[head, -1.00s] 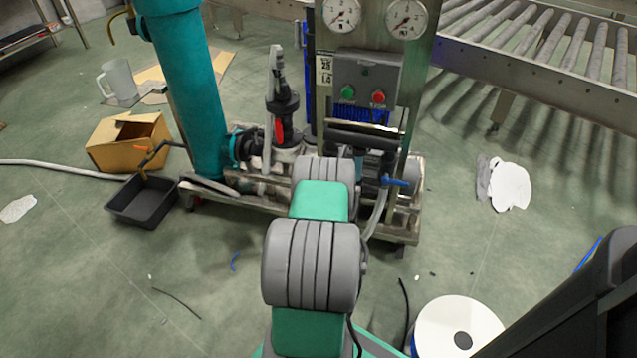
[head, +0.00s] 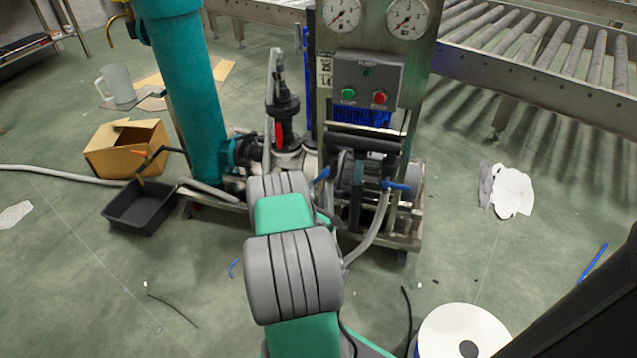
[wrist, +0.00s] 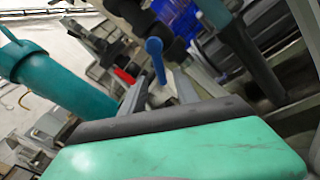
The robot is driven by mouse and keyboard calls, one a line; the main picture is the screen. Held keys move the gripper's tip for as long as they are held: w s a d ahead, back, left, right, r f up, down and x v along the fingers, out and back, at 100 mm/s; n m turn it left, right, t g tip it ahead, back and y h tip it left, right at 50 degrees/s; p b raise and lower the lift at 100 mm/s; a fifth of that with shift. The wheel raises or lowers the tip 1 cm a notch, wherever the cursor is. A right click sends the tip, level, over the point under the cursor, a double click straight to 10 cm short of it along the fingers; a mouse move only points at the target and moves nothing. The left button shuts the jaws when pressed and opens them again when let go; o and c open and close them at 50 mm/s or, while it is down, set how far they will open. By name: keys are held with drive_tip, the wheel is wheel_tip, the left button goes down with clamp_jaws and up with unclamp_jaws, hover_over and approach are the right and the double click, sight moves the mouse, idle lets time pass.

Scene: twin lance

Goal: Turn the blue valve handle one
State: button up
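A blue valve handle (head: 322,174) shows just right of my arm on the pump skid in the head view. A second blue valve handle (head: 397,185) sticks out level further right, above a grey hose. In the wrist view one blue handle (wrist: 155,60) stands upright, in line with the gap between my fingers; I cannot tell which of the two it is. My gripper (wrist: 160,80) is open, its two grey fingers apart on either side of that handle's lower end. Contact cannot be made out. In the head view my arm hides the fingers.
A control box (head: 366,82) and gauges sit above the valves. A black tray (head: 140,207) and cardboard box (head: 125,150) lie left.

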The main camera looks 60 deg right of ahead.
sight(318, 181)
drive_tip(key=shift+p+x, duration=0.5)
drive_tip(key=shift+x, duration=1.65)
clamp_jaws()
